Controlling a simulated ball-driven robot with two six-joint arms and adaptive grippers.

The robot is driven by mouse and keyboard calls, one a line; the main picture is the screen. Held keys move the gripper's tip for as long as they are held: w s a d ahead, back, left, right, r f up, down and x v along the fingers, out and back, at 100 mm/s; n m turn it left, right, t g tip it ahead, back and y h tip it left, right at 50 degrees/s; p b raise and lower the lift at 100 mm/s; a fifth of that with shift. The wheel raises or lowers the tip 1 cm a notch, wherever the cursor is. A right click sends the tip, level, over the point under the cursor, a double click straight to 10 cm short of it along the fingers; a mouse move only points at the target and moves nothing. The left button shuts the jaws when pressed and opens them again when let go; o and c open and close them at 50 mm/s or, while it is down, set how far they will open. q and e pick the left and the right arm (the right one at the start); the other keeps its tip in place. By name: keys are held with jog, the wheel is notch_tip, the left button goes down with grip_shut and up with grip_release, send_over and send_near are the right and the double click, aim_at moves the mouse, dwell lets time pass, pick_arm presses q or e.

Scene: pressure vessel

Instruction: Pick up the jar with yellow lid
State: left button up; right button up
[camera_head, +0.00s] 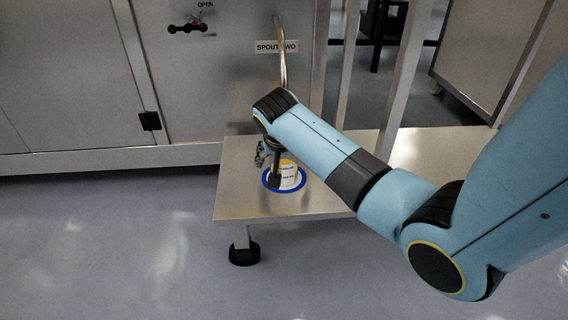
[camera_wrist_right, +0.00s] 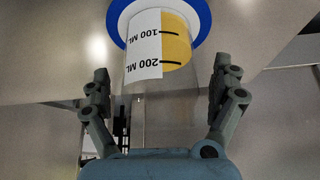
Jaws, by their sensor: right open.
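The jar (camera_head: 288,172) stands on a low metal table in the head view, inside a blue ring. It has a white label with black volume marks and shows some yellow. In the right wrist view the jar (camera_wrist_right: 146,42) is at the top, its label reading 100 ML and 200 ML beside a yellow area. My right gripper (camera_head: 268,166) is at the jar in the head view and hides its left part. In the wrist view the open fingers (camera_wrist_right: 162,88) are spread to either side of the jar's clear near part. I cannot tell whether they touch it. My left gripper is out of view.
The blue ring (camera_head: 266,184) lies on the table (camera_head: 240,203), whose left side is bare. A curved metal spout (camera_head: 282,55) comes down behind my right wrist, beside a SPOUT TWO sign (camera_head: 276,47). A metal cabinet (camera_head: 60,75) stands behind. Metal posts rise at the table's back.

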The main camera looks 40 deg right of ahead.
jog(key=c, duration=1.3)
jog(key=shift+c, duration=0.2)
